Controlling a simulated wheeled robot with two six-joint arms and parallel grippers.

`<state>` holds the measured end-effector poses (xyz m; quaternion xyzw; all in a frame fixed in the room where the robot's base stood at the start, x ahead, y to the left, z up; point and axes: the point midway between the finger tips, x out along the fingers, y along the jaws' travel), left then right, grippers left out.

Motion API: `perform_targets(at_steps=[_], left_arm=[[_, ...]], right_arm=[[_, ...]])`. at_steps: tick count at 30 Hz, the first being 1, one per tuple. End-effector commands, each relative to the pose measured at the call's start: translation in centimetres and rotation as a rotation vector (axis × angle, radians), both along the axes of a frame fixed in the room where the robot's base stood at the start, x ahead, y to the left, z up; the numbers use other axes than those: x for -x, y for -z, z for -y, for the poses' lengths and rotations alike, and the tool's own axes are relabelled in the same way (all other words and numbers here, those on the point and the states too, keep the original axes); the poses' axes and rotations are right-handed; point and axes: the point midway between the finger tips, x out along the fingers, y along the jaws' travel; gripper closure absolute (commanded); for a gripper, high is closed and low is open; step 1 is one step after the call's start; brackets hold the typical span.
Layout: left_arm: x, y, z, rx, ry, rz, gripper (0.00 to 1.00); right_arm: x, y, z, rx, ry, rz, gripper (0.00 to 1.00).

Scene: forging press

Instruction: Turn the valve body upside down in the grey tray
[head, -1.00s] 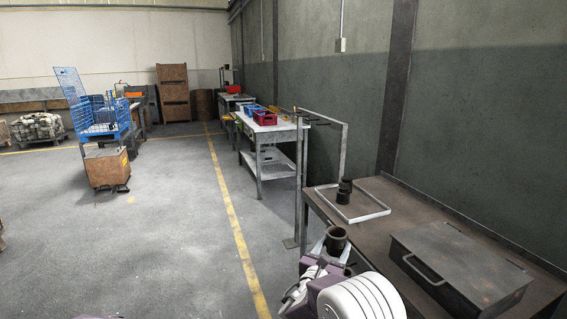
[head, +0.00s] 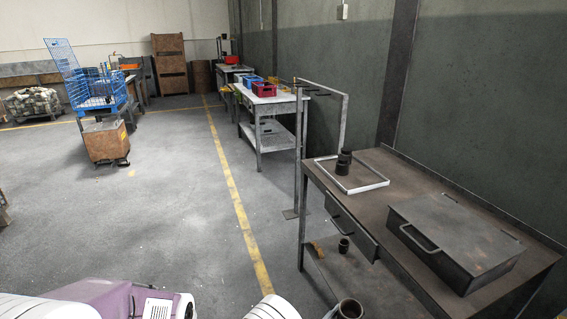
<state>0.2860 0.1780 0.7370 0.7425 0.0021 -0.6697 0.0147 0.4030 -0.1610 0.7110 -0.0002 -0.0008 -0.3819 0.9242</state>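The grey tray (head: 367,188) is a shallow light rim on the brown bench's far left end. A dark stepped cylindrical part (head: 344,162), apparently the valve body, stands upright inside it near the left rim. My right gripper (head: 342,313) is at the bottom edge, mostly cut off, with a pale finger beside a dark hollow cylinder (head: 350,309). It appears to hold this cylinder, open end up, well short of the tray. My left arm's purple and white links show at the bottom left; its gripper is out of frame.
A dark lidded metal box (head: 455,240) takes up the bench's right part. A drawer (head: 350,227) hangs below the bench's front edge. A small dark cylinder (head: 343,246) sits lower down. A grey post (head: 300,150) with an arm stands by the bench's left end.

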Motion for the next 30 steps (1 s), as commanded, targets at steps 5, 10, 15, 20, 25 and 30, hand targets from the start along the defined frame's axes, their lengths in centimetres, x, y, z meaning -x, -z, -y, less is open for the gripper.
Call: perform_targets(at_steps=[5, 10, 15, 20, 25, 30], left_arm=[[0.0, 0.0, 0.0, 0.0, 0.0, 0.0, 0.18], [0.0, -3.4, 0.0, 0.0, 0.0, 0.0, 0.18], [0.0, -7.3, 0.0, 0.0, 0.0, 0.0, 0.18], [0.0, -12.4, 0.0, 0.0, 0.0, 0.0, 0.18], [0.0, -17.5, 0.0, 0.0, 0.0, 0.0, 0.18], [0.0, -19.4, 0.0, 0.0, 0.0, 0.0, 0.18]], right_arm=[[2.4, -2.4, 2.6, -0.003, 0.114, 0.003, 0.89], [2.5, -5.4, 2.6, 0.0, 0.119, 0.0, 0.89], [2.4, -8.4, 2.6, 0.001, 0.118, -0.001, 0.89], [2.4, -12.3, 2.6, 0.001, 0.117, -0.001, 0.89], [2.4, -16.0, 2.6, 0.001, 0.117, -0.001, 0.89], [2.4, -17.1, 2.6, 0.0, 0.117, -0.001, 0.89]])
